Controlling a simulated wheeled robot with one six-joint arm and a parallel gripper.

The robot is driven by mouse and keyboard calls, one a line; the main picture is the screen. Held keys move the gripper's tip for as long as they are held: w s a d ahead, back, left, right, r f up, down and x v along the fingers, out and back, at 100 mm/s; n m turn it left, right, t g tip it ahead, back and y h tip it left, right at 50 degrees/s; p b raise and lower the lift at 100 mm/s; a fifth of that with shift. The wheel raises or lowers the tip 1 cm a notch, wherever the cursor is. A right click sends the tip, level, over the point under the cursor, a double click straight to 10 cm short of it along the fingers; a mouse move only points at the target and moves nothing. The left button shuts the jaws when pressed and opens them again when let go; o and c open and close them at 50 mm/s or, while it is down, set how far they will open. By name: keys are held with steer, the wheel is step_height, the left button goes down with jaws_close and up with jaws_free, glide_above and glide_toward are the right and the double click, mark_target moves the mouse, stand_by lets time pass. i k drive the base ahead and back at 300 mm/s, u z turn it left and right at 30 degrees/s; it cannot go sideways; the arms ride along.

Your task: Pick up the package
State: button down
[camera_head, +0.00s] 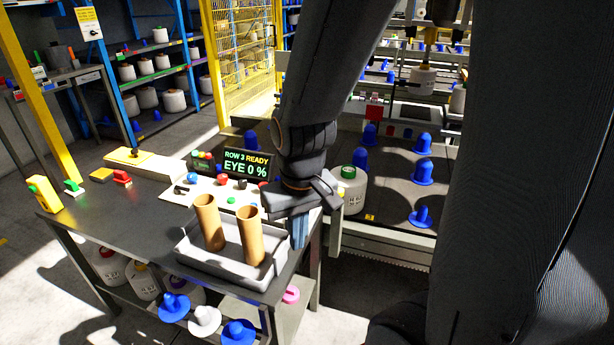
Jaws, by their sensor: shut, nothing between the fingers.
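The likeliest package is a white yarn bobbin (352,198) with a green top. It stands on the dark machine deck just right of my gripper, and its left side is partly hidden by the gripper. My gripper (299,238) points down at the right edge of the dark table, beside the grey tray. Its fingers are shut with nothing held. I cannot tell whether the gripper touches the bobbin.
A grey tray (196,262) with two brown tubes stands on the dark table (110,222). A control panel and a display (246,163) reading "ROW 3 READY, EYE 0 %" are behind it. Blue pegs (423,172) stand on the deck. My arm hides the right side.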

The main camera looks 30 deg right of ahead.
mark_target(351, 178)
steer(key=z, duration=0.15)
steer(key=k, duration=0.45)
steer(key=z, duration=1.5)
steer(key=i, duration=0.8)
steer(key=u, duration=0.55)
steer(key=i, duration=0.9)
steer(key=u, duration=0.8)
